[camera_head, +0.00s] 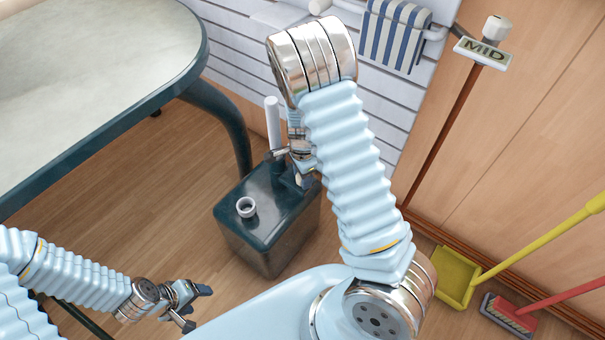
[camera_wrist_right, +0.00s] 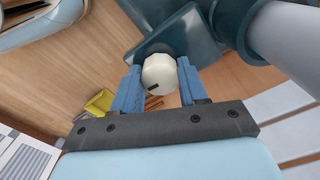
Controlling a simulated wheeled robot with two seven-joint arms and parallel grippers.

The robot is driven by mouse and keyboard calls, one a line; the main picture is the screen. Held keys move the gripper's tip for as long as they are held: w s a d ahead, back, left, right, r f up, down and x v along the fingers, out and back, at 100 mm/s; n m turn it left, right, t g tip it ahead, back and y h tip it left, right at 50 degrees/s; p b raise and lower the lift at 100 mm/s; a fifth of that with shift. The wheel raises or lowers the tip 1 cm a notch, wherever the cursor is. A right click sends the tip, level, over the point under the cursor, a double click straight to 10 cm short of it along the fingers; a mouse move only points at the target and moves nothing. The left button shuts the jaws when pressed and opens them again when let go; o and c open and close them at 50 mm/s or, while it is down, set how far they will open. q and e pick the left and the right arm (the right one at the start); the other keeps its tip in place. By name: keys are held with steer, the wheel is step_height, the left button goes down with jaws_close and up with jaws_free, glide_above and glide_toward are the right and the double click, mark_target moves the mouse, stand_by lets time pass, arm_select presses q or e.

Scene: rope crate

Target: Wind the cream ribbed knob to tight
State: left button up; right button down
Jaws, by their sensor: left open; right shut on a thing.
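The cream knob (camera_wrist_right: 160,75) sits between the blue fingers of my right gripper in the right wrist view, with a dark mark on its face. My right gripper (camera_wrist_right: 158,82) is shut on it. In the head view this gripper (camera_head: 291,166) is over the back right part of a dark green tank (camera_head: 262,238), and I cannot make out the knob there. The knob's ribs are too small to tell. My left gripper (camera_head: 185,306) is open and empty, low at the left, apart from the tank.
A grey-white pipe (camera_head: 273,122) stands at the tank's back, beside my right gripper. A short open spout (camera_head: 246,207) is on the tank's top. A table (camera_head: 90,70) fills the upper left. A MID sign (camera_head: 483,53), yellow dustpan (camera_head: 455,277) and red brush (camera_head: 508,316) are at right.

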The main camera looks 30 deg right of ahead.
steer(key=m, duration=0.6)
steer(key=shift+s+f, duration=0.1)
steer(key=c, duration=0.8)
jaws_free()
steer(key=shift+r, duration=2.55)
